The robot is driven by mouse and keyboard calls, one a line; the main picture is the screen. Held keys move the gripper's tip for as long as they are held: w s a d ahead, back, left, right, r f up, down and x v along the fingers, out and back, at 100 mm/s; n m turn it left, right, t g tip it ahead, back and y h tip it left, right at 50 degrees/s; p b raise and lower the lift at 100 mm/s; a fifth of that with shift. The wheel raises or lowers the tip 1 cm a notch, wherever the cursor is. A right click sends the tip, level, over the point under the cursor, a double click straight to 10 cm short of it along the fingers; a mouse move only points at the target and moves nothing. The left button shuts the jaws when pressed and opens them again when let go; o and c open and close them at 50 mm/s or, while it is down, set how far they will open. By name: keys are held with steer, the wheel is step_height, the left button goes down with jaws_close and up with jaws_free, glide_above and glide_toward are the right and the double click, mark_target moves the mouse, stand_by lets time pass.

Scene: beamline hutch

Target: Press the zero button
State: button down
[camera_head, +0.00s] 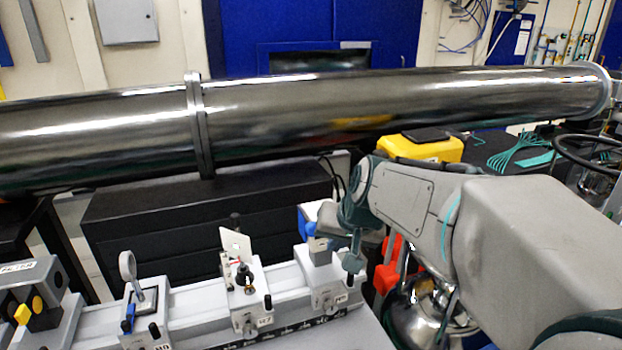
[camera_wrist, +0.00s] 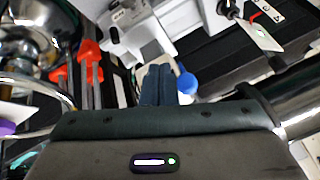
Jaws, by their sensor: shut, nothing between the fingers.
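I cannot make out a button marked zero in either view. My gripper (camera_head: 352,262) points down at the right end of the optical rail, beside the rightmost carriage. In the wrist view its dark fingers (camera_wrist: 158,85) are together with nothing between them. A round blue part (camera_wrist: 187,83) shows just right of the fingertips there; whether they touch it cannot be told. A blue and white item (camera_head: 306,222) is partly visible left of my wrist in the head view. What lies directly under the fingertips is hidden.
The rail (camera_head: 185,318) bears several carriages, including one with a white card (camera_head: 236,244) and one with a ring (camera_head: 127,265). Red-handled tools (camera_head: 388,274) and a shiny metal vessel (camera_head: 428,308) are close by my arm. A large steel pipe (camera_head: 300,110) runs across behind.

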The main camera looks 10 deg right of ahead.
steer(key=w+d+r+m+t+p, duration=0.2)
steer(key=w+r+p, duration=0.3)
steer(key=w+r, duration=0.6)
steer(key=w+m+t, duration=0.1)
steer(key=w, duration=0.2)
steer(key=shift+w+y, duration=0.35)
steer(key=shift+y, duration=0.05)
step_height(320, 180, down, 7)
steer(key=b, duration=0.5)
steer(key=shift+b, duration=0.35)
steer(key=shift+f+b, duration=0.85)
steer(key=shift+f+b, duration=0.4)
steer(key=shift+b, duration=0.2)
